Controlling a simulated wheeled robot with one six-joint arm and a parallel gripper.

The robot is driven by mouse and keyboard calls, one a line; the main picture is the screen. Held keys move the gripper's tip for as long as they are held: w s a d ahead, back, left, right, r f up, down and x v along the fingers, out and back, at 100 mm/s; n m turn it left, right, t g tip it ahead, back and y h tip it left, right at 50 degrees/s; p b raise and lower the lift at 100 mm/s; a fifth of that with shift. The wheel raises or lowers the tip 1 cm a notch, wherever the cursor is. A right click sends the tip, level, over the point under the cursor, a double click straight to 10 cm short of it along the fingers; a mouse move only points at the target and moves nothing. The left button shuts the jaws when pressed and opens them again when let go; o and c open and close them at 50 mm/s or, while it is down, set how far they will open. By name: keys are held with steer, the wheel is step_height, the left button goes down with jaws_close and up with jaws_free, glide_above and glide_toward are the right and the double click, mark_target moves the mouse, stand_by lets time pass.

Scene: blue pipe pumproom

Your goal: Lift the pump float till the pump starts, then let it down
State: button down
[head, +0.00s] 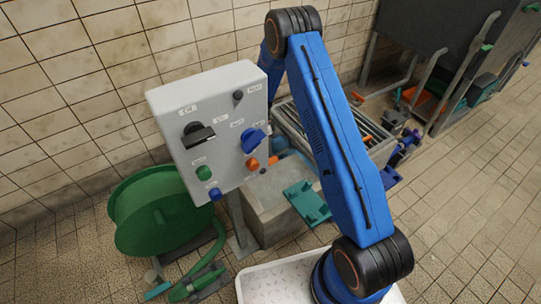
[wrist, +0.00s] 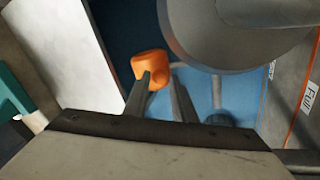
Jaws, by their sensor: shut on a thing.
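An orange rounded piece, which looks like the pump float (wrist: 148,66), is at the fingertips of my gripper (wrist: 161,82) in the wrist view. My gripper is shut on it. A blue surface, perhaps water, shows below and behind the fingers. In the head view a small orange spot shows between the panel and my blue arm, but I cannot tell if it is the float. My gripper is hidden there. Whether the pump is running cannot be told.
A grey control panel (head: 220,150) with switches and coloured buttons stands left of my arm. A large grey round body (wrist: 235,35) is close to the float. A "Full" label (wrist: 308,95) is at the right. A green hose reel (head: 150,215) stands low left.

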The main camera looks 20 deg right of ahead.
steer(key=shift+w+a+r, duration=0.25)
steer(key=shift+w+r, duration=0.45)
steer(key=shift+w, duration=0.1)
steer(key=shift+w+a+r, duration=0.25)
steer(key=shift+w+r, duration=0.45)
steer(key=shift+w, duration=0.1)
steer(key=c, duration=1.6)
jaws_free()
steer(key=shift+f, duration=0.1)
steer(key=shift+o, duration=0.2)
steer(key=v, duration=1.7)
steer(key=shift+s+r, duration=0.2)
steer(key=shift+s, duration=0.05)
